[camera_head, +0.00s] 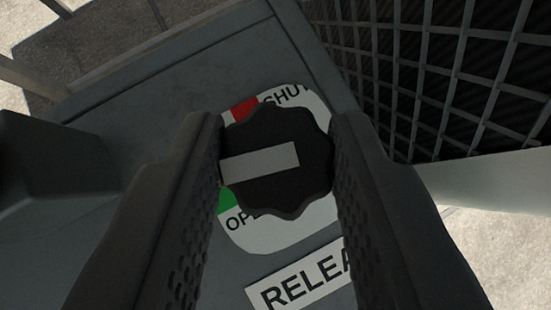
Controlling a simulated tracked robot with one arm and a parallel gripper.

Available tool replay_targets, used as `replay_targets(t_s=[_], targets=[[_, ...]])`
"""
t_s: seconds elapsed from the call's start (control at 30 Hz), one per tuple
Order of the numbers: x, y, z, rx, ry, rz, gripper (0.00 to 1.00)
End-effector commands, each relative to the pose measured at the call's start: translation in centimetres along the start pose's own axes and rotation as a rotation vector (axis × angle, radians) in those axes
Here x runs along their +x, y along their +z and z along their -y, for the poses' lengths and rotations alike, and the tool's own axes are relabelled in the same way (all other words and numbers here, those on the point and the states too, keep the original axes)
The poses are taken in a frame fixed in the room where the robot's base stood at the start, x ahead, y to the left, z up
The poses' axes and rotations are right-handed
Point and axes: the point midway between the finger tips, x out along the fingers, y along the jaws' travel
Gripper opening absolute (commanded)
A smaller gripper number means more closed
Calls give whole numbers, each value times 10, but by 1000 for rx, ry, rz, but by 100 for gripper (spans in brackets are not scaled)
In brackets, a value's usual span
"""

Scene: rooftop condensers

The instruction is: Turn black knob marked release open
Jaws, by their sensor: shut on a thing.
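The black knob (270,190) has a scalloped rim and a light grey pointer bar (260,164). It sits on a white dial plate (275,237) on a grey panel. The bar's outer end points left, between the red mark (244,108) by "SHUT" and the green mark (227,199) by "OPEN". A white label (305,280) reading "RELEA" shows below; my right finger hides its end. My gripper (277,150) has one finger on each side of the knob and is shut on it. The fingers cover parts of the plate.
A metal grille (440,70) with dark fins behind it stands at the upper right. A dark box-like part (45,170) sticks out at the left. The grey panel (160,100) is bare at the upper left. Pale ground shows beyond its edges.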

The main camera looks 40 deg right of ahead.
Motion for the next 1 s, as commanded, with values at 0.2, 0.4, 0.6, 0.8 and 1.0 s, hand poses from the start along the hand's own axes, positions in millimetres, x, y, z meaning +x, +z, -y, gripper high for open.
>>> replay_targets(t_s=[0.2, 0.4, 0.6, 0.8, 1.0], targets=[[0, 0, 3, -10, -13, -5, 7], [0, 0, 3, -11, -13, -5, 41], [0, 0, 2, -9, -10, -4, 52], [-2, 0, 1, -8, -9, -3, 52], [-16, -2, 1, -8, -10, -5, 52]])
